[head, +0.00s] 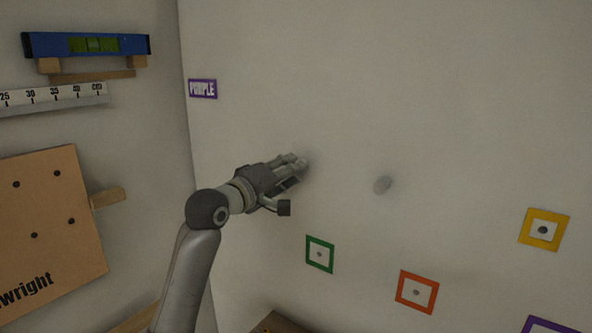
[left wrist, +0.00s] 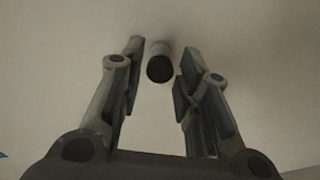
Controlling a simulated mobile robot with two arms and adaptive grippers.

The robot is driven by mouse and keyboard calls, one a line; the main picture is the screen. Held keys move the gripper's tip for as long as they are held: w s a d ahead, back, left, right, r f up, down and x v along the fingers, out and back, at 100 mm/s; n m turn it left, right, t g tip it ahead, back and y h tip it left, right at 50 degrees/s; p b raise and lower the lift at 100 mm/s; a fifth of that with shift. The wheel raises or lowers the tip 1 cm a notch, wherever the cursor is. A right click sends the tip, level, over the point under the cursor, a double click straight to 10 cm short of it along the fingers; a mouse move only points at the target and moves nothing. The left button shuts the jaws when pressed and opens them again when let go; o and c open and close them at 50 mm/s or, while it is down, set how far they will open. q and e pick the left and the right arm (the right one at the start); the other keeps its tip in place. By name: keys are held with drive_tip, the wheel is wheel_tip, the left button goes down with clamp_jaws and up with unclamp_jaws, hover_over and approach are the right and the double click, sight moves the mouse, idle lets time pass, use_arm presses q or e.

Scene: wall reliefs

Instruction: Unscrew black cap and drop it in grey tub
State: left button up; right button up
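The black cap (left wrist: 160,69) shows in the left wrist view as a round dark end on a short grey stub that stands out from the pale wall. My left gripper (left wrist: 158,60) is open, with one finger on each side of the cap and a gap visible on both sides. In the head view my left gripper (head: 299,163) is close to the wall, and the cap cannot be made out there. The grey tub is not in view. My right gripper is not in view.
Green (head: 319,254), orange (head: 416,291) and yellow (head: 543,229) framed squares are on the wall at lower right. A purple label (head: 203,88) is at upper left. A blue level (head: 87,44) and a brown board (head: 50,225) are on the left wall.

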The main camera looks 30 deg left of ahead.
use_arm(q)
drive_tip(key=m, duration=1.3)
drive_tip(key=shift+a+p, duration=0.1)
drive_tip(key=shift+p, duration=0.2)
clamp_jaws()
drive_tip(key=n, duration=0.5)
drive_tip(key=shift+n, duration=0.3)
